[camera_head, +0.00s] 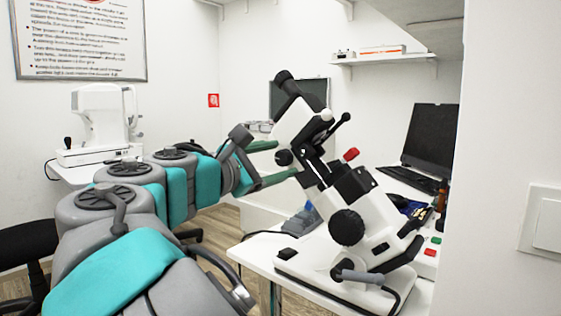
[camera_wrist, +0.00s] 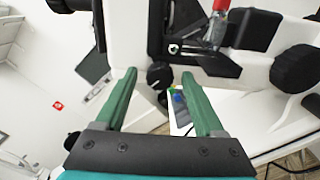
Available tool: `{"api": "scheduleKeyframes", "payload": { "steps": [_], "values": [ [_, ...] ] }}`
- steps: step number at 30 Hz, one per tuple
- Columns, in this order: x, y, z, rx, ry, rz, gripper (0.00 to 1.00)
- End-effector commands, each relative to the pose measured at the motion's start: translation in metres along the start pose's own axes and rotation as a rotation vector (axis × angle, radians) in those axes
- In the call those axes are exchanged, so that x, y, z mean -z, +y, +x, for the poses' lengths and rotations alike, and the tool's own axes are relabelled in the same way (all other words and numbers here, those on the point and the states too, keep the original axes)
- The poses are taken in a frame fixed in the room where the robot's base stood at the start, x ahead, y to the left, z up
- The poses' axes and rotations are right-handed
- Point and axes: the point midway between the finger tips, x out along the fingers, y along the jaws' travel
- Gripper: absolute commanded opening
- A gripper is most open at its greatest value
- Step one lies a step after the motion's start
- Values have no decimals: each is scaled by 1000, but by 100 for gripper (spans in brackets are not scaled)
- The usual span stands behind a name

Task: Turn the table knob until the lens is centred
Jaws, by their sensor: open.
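A white lensmeter-like device (camera_head: 345,262) with black parts stands tilted on the white table. A small black knob (camera_head: 284,158) on its side shows between my fingertips; the wrist view shows this knob (camera_wrist: 160,75) too, with a pale mark on its face. My gripper (camera_head: 287,158) is open, its green fingers on either side of the knob. In the wrist view my gripper (camera_wrist: 159,73) shows gaps on both sides, without clear contact. A larger black knob (camera_head: 347,227) sits lower on the device. I cannot make out the lens or whether it is centred.
A red-tipped lever (camera_head: 351,154) sticks out near the device's middle. A monitor (camera_head: 431,138) and keyboard (camera_head: 410,179) stand behind at right. Another white instrument (camera_head: 102,118) stands at the left. A wall edge (camera_head: 503,158) closes off the right side.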

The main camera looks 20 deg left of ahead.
Motion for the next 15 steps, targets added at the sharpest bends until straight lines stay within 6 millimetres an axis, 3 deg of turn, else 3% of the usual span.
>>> {"api": "scheduleKeyframes", "payload": {
  "steps": [3,15],
  "values": [
    [0,0,0,0,0,0,68],
    [0,0,0,1,0,1,24]
  ]
}}
